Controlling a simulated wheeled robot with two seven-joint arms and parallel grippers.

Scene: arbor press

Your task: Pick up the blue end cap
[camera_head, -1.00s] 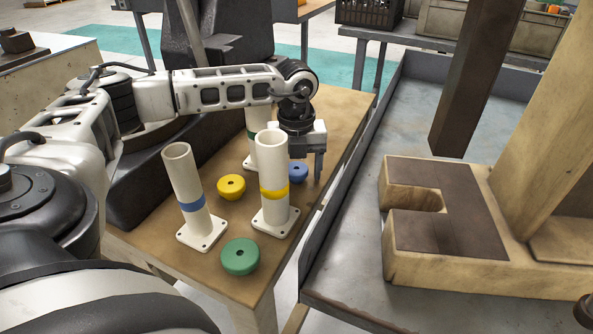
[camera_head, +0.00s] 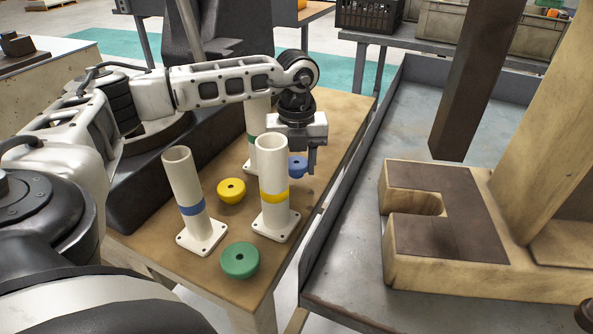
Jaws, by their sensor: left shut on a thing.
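The blue end cap (camera_head: 297,165) is a small round cap behind and to the right of the yellow-banded tube. My left gripper (camera_head: 306,165) comes down over it from above and is shut on it. One finger shows at the cap's right side; the other finger is hidden behind the yellow-banded tube. I cannot tell whether the cap is clear of the table top. My right gripper is out of view.
The yellow-banded tube (camera_head: 272,170), blue-banded tube (camera_head: 184,180) and green-banded tube (camera_head: 251,135) stand upright on square bases. A yellow cap (camera_head: 231,190) and a green cap (camera_head: 240,261) lie on the brown table (camera_head: 335,125). The press (camera_head: 450,275) stands in a grey tray (camera_head: 345,270) to the right.

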